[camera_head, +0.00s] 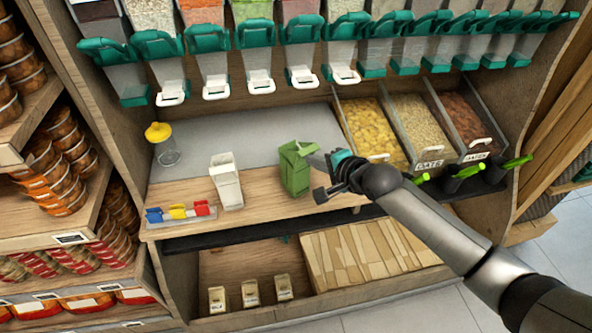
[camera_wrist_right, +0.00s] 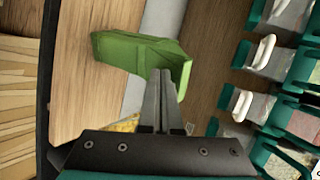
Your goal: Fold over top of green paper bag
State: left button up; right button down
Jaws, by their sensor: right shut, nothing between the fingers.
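The green paper bag (camera_head: 295,170) stands on the wooden counter in the head view, right of a white paper bag. In the right wrist view the green bag (camera_wrist_right: 135,52) shows ahead of my fingers, its opening facing right in the picture. My right gripper (camera_head: 312,155) is at the bag's upper right side in the head view. In the right wrist view its fingers (camera_wrist_right: 162,75) are together and empty, overlapping the bag's near edge. I cannot tell whether they touch it. My left gripper is not in view.
The white bag (camera_head: 226,182), a yellow-lidded jar (camera_head: 165,148) and a holder of coloured clips (camera_head: 181,214) stand to the left. Bins of dry food (camera_head: 415,130) are at the right. Dispensers with teal handles (camera_head: 250,60) hang above.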

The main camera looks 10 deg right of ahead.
jog(key=shift+w+a+b, duration=0.25)
jog(key=shift+w+a, duration=0.15)
jog(key=shift+w, duration=0.4)
jog(key=shift+w+a+b, duration=0.25)
jog(key=shift+w+a, duration=0.1)
jog(key=shift+w, duration=0.45)
jog(key=s+r+p, duration=0.1)
jog(key=p, duration=0.1)
jog(key=s+d+r+p, duration=0.1)
jog(key=r+p, duration=0.1)
jog(key=p, duration=0.1)
jog(key=r+p, duration=0.2)
jog(key=shift+s+d+p, duration=0.15)
jog(key=shift+s+p, duration=0.25)
jog(key=shift+f, duration=0.1)
